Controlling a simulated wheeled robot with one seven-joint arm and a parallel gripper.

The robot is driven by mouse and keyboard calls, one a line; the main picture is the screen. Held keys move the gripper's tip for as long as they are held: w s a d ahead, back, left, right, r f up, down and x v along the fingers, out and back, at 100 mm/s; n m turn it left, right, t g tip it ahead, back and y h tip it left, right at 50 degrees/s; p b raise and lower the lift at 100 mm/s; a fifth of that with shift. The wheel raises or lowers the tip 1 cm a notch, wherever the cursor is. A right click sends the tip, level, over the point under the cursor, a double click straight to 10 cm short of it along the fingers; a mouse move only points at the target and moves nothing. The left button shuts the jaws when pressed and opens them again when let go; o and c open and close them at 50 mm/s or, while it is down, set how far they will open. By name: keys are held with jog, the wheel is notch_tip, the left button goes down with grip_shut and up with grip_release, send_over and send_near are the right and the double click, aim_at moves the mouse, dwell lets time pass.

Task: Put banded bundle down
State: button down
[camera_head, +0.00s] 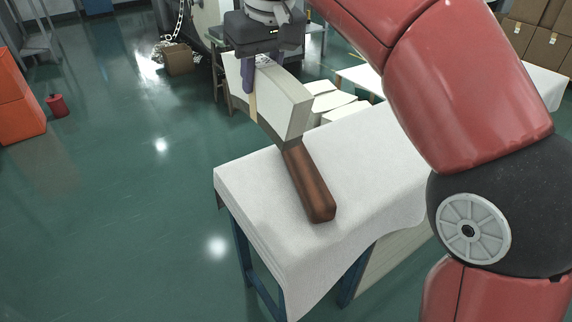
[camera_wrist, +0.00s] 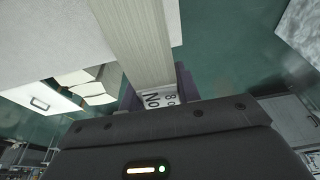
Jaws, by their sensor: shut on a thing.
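The cloth left and right of the bar is bare. Behind stand white stacks (camera_head: 330,103) on another surface. Green floor (camera_head: 120,200) is open at left.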

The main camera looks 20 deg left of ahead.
aim_at(274, 125)
notch_tip(274, 125, down, 20)
jog(key=b, duration=0.5)
jog(key=shift+r, duration=0.15)
jog(key=c, duration=1)
grip_release()
jog(key=shift+f, duration=0.2)
jog(key=p+v, duration=0.1)
jog(key=v, duration=1.1)
jog(key=shift+d+r+p, duration=0.1)
jog(key=shift+r+p, duration=0.05)
jog(key=shift+p, duration=0.25)
